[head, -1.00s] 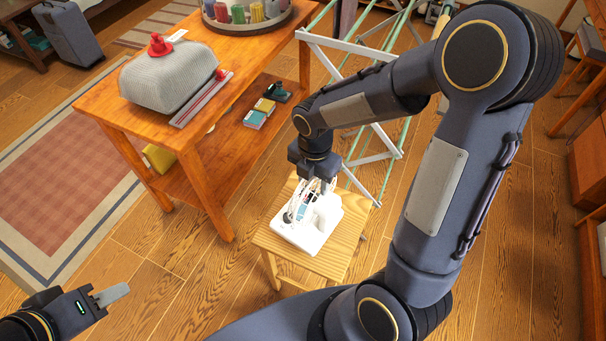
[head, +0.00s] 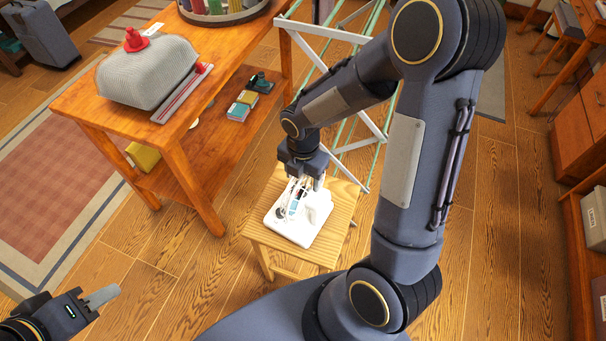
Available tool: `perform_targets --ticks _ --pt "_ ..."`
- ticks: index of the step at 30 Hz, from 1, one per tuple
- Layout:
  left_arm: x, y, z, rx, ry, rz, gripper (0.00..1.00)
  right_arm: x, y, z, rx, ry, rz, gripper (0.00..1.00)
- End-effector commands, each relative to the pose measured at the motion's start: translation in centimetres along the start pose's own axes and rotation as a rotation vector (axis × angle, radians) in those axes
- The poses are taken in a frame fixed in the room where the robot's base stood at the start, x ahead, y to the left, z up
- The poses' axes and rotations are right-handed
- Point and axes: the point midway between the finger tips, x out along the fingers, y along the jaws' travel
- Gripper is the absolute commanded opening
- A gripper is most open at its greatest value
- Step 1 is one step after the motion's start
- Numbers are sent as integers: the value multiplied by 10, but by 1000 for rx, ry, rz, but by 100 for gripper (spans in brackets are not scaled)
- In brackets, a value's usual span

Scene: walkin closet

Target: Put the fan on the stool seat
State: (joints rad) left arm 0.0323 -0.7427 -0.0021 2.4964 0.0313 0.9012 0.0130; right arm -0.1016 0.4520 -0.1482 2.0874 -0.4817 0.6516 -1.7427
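The white fan (head: 302,222) rests on the wooden stool seat (head: 338,215). Its broad white base lies flat on the boards, with dark and coloured marks on it. Thin white parts rise from it toward my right gripper (head: 306,183). My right gripper points down at the fan's upper part, over the back half of the seat. Its fingers are small and partly lost against the fan, so I cannot tell their grip. My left gripper (head: 103,297) is at the lower left, far from the stool.
A wooden table (head: 113,118) at the upper left bears a grey-covered lump (head: 147,76) and a red item (head: 135,40). A white and green drying rack (head: 350,150) stands just behind the stool. Drawers (head: 580,135) line the right edge. Floor right of the stool is clear.

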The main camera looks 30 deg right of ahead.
Motion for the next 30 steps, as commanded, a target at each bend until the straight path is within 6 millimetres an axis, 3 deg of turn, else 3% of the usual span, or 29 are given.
perform_targets --ticks 9,14,24,30 --pt "0 0 0 0 0 0 36 -1 0 0 0 0 0 69" --pt "-3 1 -2 0 0 0 36 -11 1 0 0 -1 2 69" --pt "-9 4 -4 0 0 0 36 -82 1 1 1 -3 6 69" --pt "-10 5 -5 0 0 0 36 -112 0 0 1 -2 2 69"
